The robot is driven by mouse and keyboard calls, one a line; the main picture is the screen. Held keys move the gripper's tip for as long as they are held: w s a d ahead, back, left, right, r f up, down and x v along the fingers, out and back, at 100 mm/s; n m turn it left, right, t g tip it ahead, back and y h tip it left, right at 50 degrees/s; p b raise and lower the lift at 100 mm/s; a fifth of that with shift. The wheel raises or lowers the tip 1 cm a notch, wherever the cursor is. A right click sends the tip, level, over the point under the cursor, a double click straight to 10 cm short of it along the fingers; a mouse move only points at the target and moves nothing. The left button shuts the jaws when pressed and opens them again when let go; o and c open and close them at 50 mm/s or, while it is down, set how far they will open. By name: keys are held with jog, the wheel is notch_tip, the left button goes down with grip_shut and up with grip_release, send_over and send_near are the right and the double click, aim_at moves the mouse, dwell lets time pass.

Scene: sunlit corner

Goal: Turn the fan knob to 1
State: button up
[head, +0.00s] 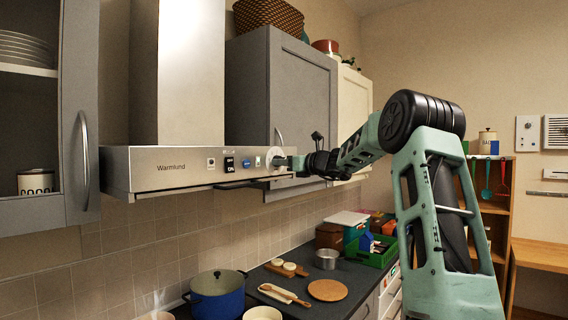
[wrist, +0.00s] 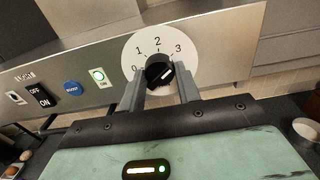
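The fan knob (wrist: 158,72) is black with a short white mark, on a round white dial (wrist: 188,47) numbered 0 to 3. I cannot tell for sure which number the mark points at. My gripper (wrist: 160,80) is open, with one finger on each side of the knob and no clear grip on it. In the head view the dial (head: 272,153) shows at the right end of the steel hood (head: 170,168). There my gripper (head: 287,162) reaches it from the right and hides most of the knob.
Left of the dial are a lit green-framed button (wrist: 98,75), a blue button (wrist: 73,88) and an ON/OFF switch (wrist: 40,96). Grey cabinets (head: 283,90) flank the hood. Below, the counter holds a blue pot (head: 217,295) and a green crate (head: 372,252).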

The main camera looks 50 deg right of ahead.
jog(key=shift+c, duration=1)
jog(key=shift+f+n+b, duration=0.15)
jog(key=shift+n+b, duration=0.15)
jog(key=shift+b, duration=0.3)
jog(key=n+b, duration=1.7)
jog(key=b, duration=0.2)
jog(key=shift+d, duration=0.1)
jog(key=shift+n, duration=0.3)
